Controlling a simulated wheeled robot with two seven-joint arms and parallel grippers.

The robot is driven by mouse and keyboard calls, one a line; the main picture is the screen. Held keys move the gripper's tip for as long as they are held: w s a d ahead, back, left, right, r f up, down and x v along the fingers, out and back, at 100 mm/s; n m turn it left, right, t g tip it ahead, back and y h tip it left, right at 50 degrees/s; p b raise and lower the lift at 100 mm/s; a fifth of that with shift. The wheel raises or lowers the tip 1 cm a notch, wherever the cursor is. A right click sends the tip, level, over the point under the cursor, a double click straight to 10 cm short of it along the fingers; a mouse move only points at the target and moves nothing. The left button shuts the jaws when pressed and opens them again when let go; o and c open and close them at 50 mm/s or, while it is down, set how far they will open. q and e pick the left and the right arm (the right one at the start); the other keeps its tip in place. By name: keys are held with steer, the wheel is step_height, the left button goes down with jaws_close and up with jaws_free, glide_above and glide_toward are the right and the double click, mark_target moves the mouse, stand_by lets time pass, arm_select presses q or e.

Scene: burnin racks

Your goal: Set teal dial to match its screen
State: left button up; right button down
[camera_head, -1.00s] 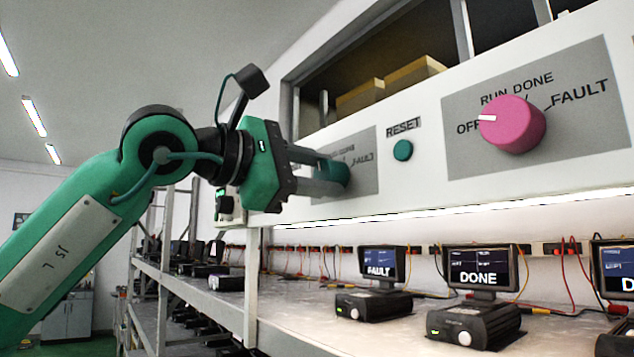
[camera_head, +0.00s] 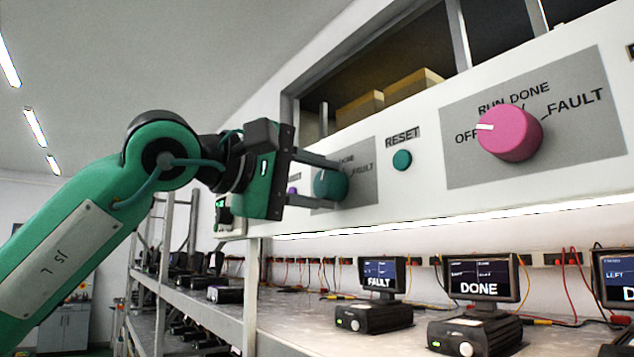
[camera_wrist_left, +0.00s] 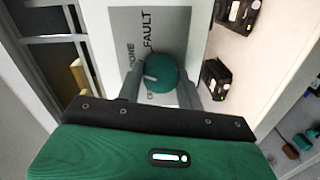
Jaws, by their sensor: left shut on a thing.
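The teal dial (camera_head: 331,183) sits on a grey plate on the white panel, left of the RESET button. My left gripper (camera_head: 328,182) is shut on the dial, with one finger above and one below. The left wrist view also shows the dial (camera_wrist_left: 163,74) between the two fingers (camera_wrist_left: 158,88). Its white pointer mark shows there, near its left side; FAULT and part of DONE are readable on the plate. Below the panel, one screen (camera_head: 381,274) reads FAULT and another screen (camera_head: 482,279) reads DONE. My right gripper is not in view.
A pink dial (camera_head: 510,133) with its pointer toward OFF and a teal RESET button (camera_head: 402,160) are on the same panel to the right. Cardboard boxes (camera_head: 413,84) sit above the panel.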

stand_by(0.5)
arm_select(q)
steer(key=o, duration=1)
steer(key=shift+s+a+f+b, duration=0.1)
steer(key=shift+s+a+b, duration=0.25)
steer(key=shift+a, duration=0.05)
steer(key=b+v, duration=0.4)
steer(key=v, duration=0.8)
steer(key=shift+s+a, duration=0.2)
steer(key=shift+a, duration=0.15)
